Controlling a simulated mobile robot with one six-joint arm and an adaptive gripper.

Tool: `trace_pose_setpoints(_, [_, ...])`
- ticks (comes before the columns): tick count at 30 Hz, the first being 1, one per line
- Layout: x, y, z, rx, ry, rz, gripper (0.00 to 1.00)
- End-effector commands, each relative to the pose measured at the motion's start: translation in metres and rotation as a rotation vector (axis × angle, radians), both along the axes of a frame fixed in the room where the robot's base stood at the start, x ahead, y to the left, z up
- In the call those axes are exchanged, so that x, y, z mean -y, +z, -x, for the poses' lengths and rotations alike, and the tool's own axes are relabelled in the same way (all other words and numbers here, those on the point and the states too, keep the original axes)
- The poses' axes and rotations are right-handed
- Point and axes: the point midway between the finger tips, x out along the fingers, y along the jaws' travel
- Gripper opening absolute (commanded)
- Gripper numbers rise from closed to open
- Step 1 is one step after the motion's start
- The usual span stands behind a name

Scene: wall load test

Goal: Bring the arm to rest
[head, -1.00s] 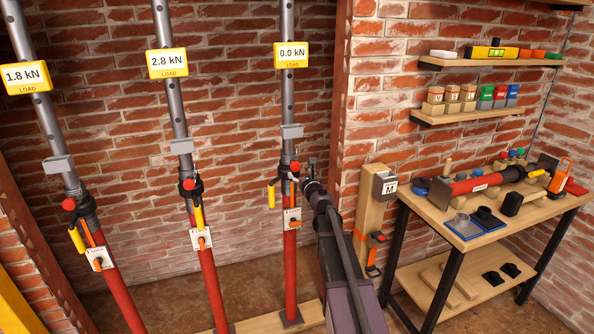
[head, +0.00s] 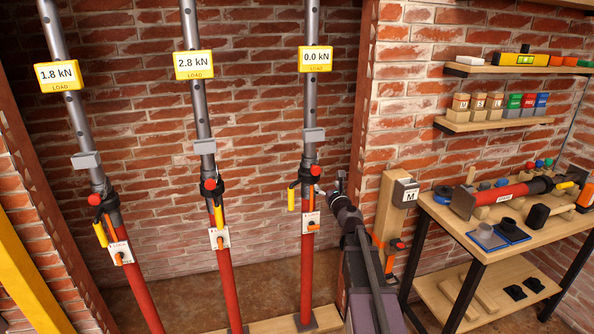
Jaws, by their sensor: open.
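My arm (head: 368,262) rises from the bottom of the head view, right of the rightmost red and grey prop (head: 306,260). My gripper (head: 322,189) is at its upper end, close beside that prop's red-knobbed collar. It is small and dark here; it is open, and I see nothing held in it. I cannot tell whether it touches the prop. The load display (head: 315,59) on this prop reads 0.0 kN. The middle prop's display (head: 194,65) reads 2.8 kN and the left prop's display (head: 61,76) reads 1.8 kN.
A wooden post (head: 390,215) with a grey box marked M stands just right of my arm. A workbench (head: 445,222) with a spare red prop and small parts is farther right. Shelves (head: 495,123) hang above it. Brick wall lies behind the props.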

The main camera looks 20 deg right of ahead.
Motion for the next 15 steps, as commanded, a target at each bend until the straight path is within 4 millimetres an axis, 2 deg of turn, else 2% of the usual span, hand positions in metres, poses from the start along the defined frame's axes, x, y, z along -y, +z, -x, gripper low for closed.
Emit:
trace_pose_setpoints(5, [-0.005, 0.0, 0.001, -0.004, 0.013, 0.026, 0.91])
trace_pose_setpoints(8, [-0.017, -0.001, 0.004, -0.014, 0.051, 0.096, 0.91])
trace_pose_setpoints(11, [-0.038, -0.004, 0.009, -0.03, 0.117, 0.219, 0.91])
trace_pose_setpoints(15, [-0.079, -0.014, 0.022, -0.059, 0.261, 0.477, 0.91])
